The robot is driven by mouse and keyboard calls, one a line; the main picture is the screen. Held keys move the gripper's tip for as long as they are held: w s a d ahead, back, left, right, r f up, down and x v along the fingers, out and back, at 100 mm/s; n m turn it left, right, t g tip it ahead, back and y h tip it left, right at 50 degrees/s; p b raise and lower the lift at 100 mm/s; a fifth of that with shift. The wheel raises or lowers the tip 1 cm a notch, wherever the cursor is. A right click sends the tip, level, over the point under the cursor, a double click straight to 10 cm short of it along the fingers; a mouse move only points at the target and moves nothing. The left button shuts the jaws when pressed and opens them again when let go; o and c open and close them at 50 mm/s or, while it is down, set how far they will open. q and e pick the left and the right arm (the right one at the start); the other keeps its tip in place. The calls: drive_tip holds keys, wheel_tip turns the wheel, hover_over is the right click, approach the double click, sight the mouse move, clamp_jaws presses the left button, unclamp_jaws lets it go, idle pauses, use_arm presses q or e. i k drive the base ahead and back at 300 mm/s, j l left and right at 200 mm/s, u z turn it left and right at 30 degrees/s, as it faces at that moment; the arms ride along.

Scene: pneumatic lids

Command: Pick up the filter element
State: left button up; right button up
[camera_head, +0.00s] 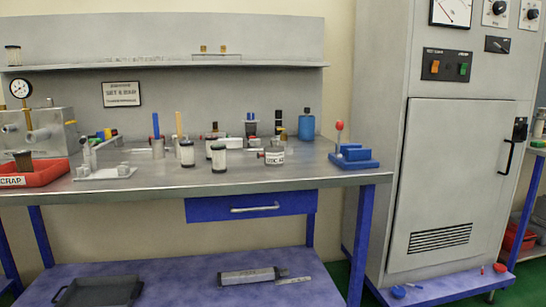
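Several short white cylinders with dark end caps, which look like filter elements, stand upright on the metal workbench (330,176). One filter element (219,158) is near the front edge, another (187,154) is to its left, and a third (211,149) is just behind. A similar cylinder (13,56) stands at the left end of the upper shelf. A brown, dirty-looking piece (23,161) sits in the red scrap tray (45,175). I cannot tell which one the task means. Neither of my grippers is in view.
A labelled jar (274,156) stands right of the filters. A blue fixture with a red-knobbed lever (355,159) is at the bench's right end. A white stand (105,173) is at left. A blue bottle (306,125) is behind. A tall grey cabinet (450,190) stands right. The front bench strip is clear.

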sight(188, 159)
drive_tip(key=i+j+u, duration=0.1)
drive_tip(key=i+j, duration=0.75)
drive_tip(key=i, duration=0.05)
